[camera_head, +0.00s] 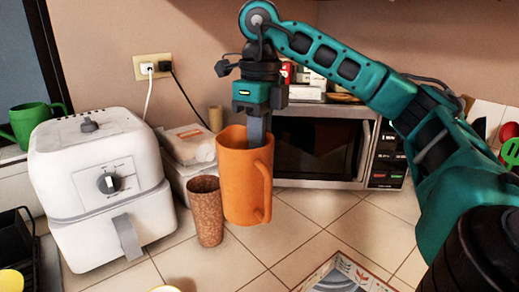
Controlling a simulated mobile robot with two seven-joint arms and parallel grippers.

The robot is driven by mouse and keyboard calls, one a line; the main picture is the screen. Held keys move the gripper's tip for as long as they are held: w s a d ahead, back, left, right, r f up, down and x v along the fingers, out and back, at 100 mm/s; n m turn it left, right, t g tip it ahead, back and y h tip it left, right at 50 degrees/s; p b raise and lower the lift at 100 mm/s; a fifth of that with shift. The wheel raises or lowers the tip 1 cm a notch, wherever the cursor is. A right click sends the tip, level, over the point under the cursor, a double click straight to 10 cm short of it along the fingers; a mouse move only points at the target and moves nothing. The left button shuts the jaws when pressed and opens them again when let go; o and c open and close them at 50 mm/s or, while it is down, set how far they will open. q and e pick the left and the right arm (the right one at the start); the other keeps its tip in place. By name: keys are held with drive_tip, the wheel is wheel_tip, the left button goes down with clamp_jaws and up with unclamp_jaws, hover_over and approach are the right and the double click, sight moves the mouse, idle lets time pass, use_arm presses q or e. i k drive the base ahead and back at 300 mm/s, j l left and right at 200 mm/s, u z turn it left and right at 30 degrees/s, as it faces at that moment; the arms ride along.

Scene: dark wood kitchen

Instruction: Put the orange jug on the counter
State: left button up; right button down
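The orange jug (243,185) is upright in the middle of the head view, with its handle toward the lower right. My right gripper (258,135) comes down from above, and its fingers reach into the jug's mouth at the rim. It appears shut on the jug's wall, though the fingertips are partly hidden inside. The tiled counter (300,235) lies beneath. I cannot tell whether the jug's base touches it or hangs slightly above. My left gripper is not in view.
A brown speckled cup (206,212) stands close to the jug's left. A white air fryer (98,185) is further left. A microwave (318,150) stands behind on the right. A patterned tray (345,275) lies at the front. Bare tiles show between the jug and the tray.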

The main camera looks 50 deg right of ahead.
sight(404, 250)
drive_tip(key=k+l+z, duration=0.1)
drive_tip(key=l+z, duration=0.25)
drive_tip(key=k+l+z, duration=0.1)
drive_tip(key=l+z, duration=0.3)
